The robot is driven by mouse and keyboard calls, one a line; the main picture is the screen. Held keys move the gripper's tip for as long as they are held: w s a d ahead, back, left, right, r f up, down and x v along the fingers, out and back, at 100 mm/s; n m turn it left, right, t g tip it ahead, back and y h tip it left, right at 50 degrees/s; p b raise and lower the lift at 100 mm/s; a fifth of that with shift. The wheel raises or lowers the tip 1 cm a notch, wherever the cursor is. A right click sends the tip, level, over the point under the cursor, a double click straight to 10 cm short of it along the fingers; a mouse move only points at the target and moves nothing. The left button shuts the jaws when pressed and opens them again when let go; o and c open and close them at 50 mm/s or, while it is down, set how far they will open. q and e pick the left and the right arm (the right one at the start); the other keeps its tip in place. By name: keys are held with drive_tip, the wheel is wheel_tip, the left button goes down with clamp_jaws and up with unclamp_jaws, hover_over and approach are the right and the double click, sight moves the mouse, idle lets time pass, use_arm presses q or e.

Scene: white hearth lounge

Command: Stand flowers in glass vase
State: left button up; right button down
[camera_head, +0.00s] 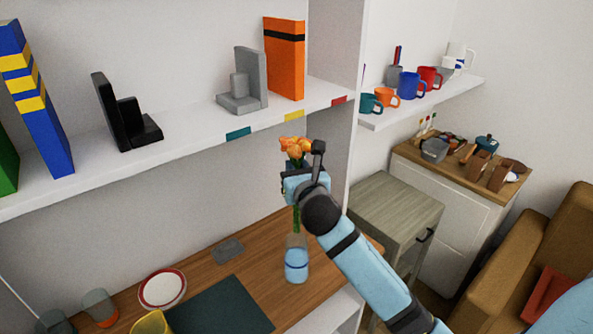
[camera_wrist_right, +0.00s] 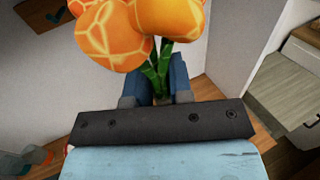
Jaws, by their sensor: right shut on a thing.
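The orange flowers (camera_head: 295,147) are upright, with their green stem (camera_head: 297,218) hanging below my right gripper (camera_head: 292,172). My right gripper is shut on the stems just below the blossoms. In the right wrist view the blossoms (camera_wrist_right: 113,38) stand above the gripper (camera_wrist_right: 155,88), with green stems (camera_wrist_right: 158,68) between its fingers. The glass vase (camera_head: 296,262) stands upright on the wooden surface, directly below the gripper, with blue in its lower part. The stem's lower end meets the vase mouth; I cannot tell whether it is inside. My left gripper is out of view.
A white shelf (camera_head: 190,146) with books and bookends runs above the wooden surface (camera_head: 232,260). A grey coaster (camera_head: 228,251), a red-rimmed plate (camera_head: 162,289), a dark green mat (camera_head: 222,308) and a yellow cup (camera_head: 150,323) lie left of the vase. A white divider stands at right.

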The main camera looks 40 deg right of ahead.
drive_tip(key=shift+f+b, duration=2.65)
drive_tip(key=shift+f, duration=2.6)
drive_tip(key=shift+f+b, duration=0.3)
drive_tip(key=shift+f, duration=0.45)
drive_tip(key=c, duration=0.9)
unclamp_jaws()
drive_tip(key=shift+c, duration=0.2)
drive_tip(key=v, duration=1.3)
drive_tip(key=shift+s+b, duration=0.35)
drive_tip(key=shift+b, duration=0.05)
drive_tip(key=shift+a, duration=0.15)
